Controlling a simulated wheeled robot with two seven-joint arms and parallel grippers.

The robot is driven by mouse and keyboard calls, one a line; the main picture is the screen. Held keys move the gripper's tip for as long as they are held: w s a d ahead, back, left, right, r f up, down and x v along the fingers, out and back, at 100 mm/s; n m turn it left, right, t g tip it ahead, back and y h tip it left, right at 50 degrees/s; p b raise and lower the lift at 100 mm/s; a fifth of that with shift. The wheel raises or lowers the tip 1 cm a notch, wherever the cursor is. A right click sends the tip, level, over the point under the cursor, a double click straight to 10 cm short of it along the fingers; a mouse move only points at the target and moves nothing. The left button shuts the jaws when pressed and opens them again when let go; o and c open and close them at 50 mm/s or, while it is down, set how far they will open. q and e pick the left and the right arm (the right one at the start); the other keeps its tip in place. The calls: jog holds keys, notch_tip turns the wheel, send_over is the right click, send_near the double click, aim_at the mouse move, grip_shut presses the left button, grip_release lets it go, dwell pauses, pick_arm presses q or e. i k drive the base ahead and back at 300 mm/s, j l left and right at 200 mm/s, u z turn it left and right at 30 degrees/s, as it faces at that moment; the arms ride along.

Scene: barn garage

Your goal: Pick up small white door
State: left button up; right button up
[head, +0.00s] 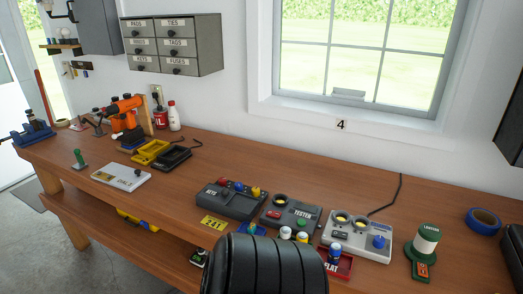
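A small flat white panel (120,177) lies on the left part of the wooden workbench (180,210), close to its front edge. It has a dark spot or knob near its right side, and it looks like the small white door. A green-handled tool (79,159) stands just behind and left of it. Neither of my grippers is in view.
Yellow and black trays (171,158) sit right of the panel, with an orange drill (126,112) behind. A black ribbed shape (265,268) hides part of the bench's front edge.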

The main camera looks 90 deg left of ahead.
aim_at(123, 178)
jog(key=u, duration=1.85)
